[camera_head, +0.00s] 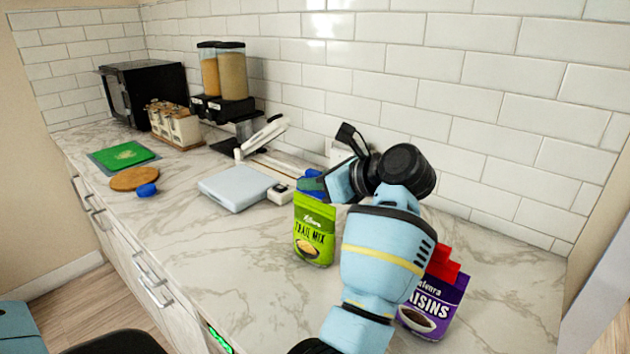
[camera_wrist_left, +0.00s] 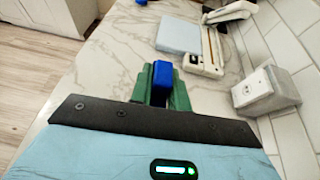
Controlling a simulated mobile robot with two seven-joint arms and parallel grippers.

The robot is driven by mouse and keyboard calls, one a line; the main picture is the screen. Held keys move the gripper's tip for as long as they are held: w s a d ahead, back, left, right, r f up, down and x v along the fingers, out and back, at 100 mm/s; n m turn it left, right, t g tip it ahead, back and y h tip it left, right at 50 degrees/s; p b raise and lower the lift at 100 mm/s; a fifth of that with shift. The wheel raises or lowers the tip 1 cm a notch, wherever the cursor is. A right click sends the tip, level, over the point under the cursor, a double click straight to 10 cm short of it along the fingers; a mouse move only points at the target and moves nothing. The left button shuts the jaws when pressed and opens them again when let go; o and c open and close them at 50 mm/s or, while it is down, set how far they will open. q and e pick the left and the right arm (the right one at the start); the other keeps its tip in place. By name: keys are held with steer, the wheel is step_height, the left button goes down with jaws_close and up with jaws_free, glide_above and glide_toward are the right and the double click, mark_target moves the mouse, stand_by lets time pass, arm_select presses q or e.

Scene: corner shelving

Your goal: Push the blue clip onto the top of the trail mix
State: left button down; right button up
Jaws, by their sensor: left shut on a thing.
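The trail mix (camera_head: 314,236) is a bright green pouch standing upright on the marble counter in the head view. The blue clip (camera_head: 312,184) is at its top edge; I cannot tell whether it is seated on the bag. My left gripper (camera_head: 324,186) is shut on the clip, with its arm reaching over from the right of the pouch. In the left wrist view the blue clip (camera_wrist_left: 161,76) shows between the green fingers (camera_wrist_left: 162,88). The trail mix is hidden there. My right gripper does not show.
A purple raisins pouch (camera_head: 432,308) with a red clip (camera_head: 443,264) stands right of the trail mix. A kitchen scale (camera_head: 236,188) lies left behind it. A small blue object (camera_head: 146,190) lies by a round brown board (camera_head: 133,179). The front counter is clear.

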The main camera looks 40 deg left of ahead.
mark_target(316, 195)
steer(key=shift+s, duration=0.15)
arm_select(q)
steer(key=shift+f, duration=0.3)
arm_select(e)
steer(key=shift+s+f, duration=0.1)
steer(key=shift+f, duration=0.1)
arm_select(q)
steer(key=shift+f+b, duration=0.4)
steer(key=shift+f, duration=0.05)
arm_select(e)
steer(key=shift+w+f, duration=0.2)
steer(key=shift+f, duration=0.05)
arm_select(q)
steer(key=shift+f, duration=0.25)
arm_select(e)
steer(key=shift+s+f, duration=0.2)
arm_select(q)
steer(key=shift+f+b, duration=0.45)
steer(key=shift+f, duration=0.15)
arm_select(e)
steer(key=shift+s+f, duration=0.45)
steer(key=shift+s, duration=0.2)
arm_select(q)
steer(key=c, duration=1.3)
jaws_free()
steer(key=shift+d, duration=0.1)
steer(key=shift+o, duration=0.2)
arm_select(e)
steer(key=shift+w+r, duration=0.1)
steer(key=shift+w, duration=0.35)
